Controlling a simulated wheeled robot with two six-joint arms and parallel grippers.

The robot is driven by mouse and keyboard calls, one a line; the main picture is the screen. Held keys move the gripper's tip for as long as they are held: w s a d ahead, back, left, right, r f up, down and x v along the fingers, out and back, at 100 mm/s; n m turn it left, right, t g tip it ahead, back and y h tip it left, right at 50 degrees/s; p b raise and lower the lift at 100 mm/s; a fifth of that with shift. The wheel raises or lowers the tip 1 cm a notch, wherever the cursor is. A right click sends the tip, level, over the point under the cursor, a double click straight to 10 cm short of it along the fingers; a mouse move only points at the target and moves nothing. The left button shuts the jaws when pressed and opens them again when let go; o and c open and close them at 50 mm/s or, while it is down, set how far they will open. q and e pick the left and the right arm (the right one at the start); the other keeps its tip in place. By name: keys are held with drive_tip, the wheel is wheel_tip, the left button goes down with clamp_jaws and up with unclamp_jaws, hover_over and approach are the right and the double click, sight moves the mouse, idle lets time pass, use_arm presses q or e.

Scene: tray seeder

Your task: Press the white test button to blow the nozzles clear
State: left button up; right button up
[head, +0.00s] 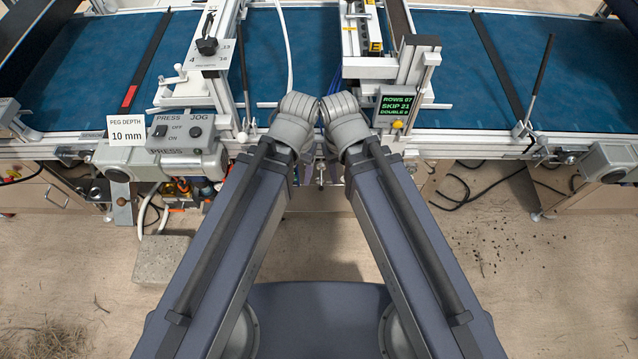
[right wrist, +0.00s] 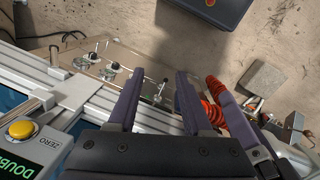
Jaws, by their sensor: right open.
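No white test button can be made out in either view. A small screen unit (head: 397,102) with green text and a yellow button (head: 398,124) stands right of centre in the head view. The yellow button also shows at the lower left of the right wrist view (right wrist: 21,129), beside the word ZERO. My right gripper (right wrist: 158,78) is open, its two dark fingers apart with nothing seen between them. It points down past the machine's front rail. In the head view both arms reach the front rail, wrists close together, and hide their own fingers.
A PRESS/JOG box (head: 182,133) with a switch and dark knob sits at left, beside a PEG DEPTH 10 mm card (head: 126,129). Blue belts (head: 80,75) run behind the rail. A concrete block (head: 161,259) lies on the floor. An orange-red coil (right wrist: 214,110) is close to my right gripper.

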clamp_jaws()
idle(1.6)
